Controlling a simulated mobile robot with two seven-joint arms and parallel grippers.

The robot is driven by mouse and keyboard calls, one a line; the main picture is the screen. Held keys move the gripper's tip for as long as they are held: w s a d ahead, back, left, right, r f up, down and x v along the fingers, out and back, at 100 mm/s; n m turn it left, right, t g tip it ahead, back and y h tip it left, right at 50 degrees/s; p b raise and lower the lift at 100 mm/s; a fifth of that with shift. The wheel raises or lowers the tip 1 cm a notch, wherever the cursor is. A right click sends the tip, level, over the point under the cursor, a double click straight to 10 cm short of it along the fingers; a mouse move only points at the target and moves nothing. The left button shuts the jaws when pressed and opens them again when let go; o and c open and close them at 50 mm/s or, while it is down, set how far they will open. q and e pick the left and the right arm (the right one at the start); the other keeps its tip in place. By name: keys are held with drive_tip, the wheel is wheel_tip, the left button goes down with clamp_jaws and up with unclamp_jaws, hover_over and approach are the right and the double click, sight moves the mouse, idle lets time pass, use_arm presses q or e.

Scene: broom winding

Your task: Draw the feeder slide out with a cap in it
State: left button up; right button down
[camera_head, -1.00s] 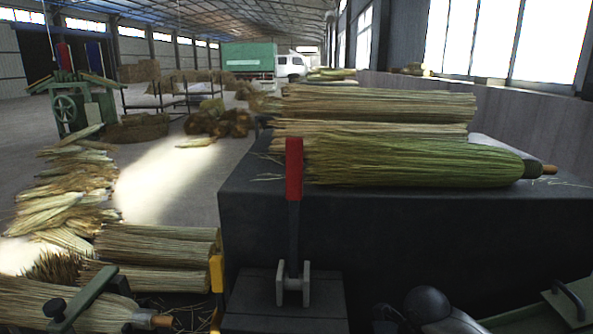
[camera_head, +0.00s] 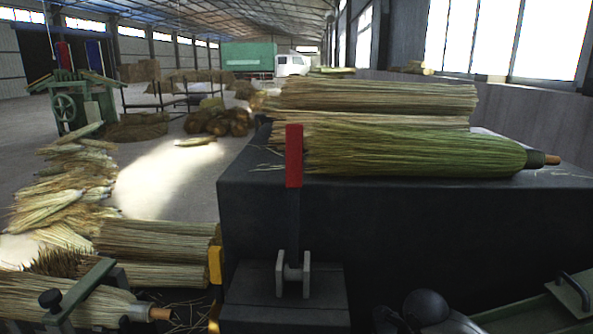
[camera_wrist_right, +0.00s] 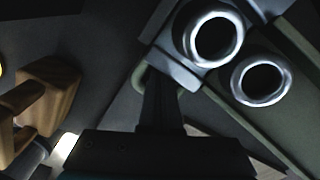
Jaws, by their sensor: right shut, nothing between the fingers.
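My right gripper (camera_wrist_right: 163,95) shows in the right wrist view as dark fingers reaching up from a dark body, shut and empty. A green bent handle (camera_wrist_right: 142,78) is just beside the fingertips; I cannot tell if they touch it. Two shiny metal rings (camera_wrist_right: 213,38) with dark openings sit up and to the right, next to a green panel edge. In the head view a green tray-like part with a dark handle (camera_head: 572,291) is at the lower right; it may be the feeder slide. I cannot make out a cap. My left gripper is not in view.
A lever with a red grip (camera_head: 294,155) stands upright on a dark block. Brooms (camera_head: 410,150) lie on a dark box behind it. More brooms (camera_head: 150,245) lie at the left. A brown wooden part (camera_wrist_right: 48,90) is left in the wrist view.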

idle(0.3)
drive_tip(key=shift+s+p, duration=0.5)
drive_tip(key=shift+s, duration=0.05)
drive_tip(key=shift+s+a+p, duration=0.1)
drive_tip(key=shift+s+p, duration=1.4)
drive_tip(key=shift+s, duration=0.8)
drive_tip(key=shift+s+a+p, duration=0.15)
drive_tip(key=shift+s+p, duration=0.85)
drive_tip(key=shift+s, duration=0.95)
drive_tip(key=shift+s+a+p, duration=0.1)
drive_tip(key=shift+s+p, duration=0.9)
drive_tip(key=shift+s, duration=0.95)
wheel_tip(320, 180, up, 8)
drive_tip(key=p, duration=0.6)
drive_tip(key=shift+w+p, duration=0.35)
drive_tip(key=shift+w, duration=0.05)
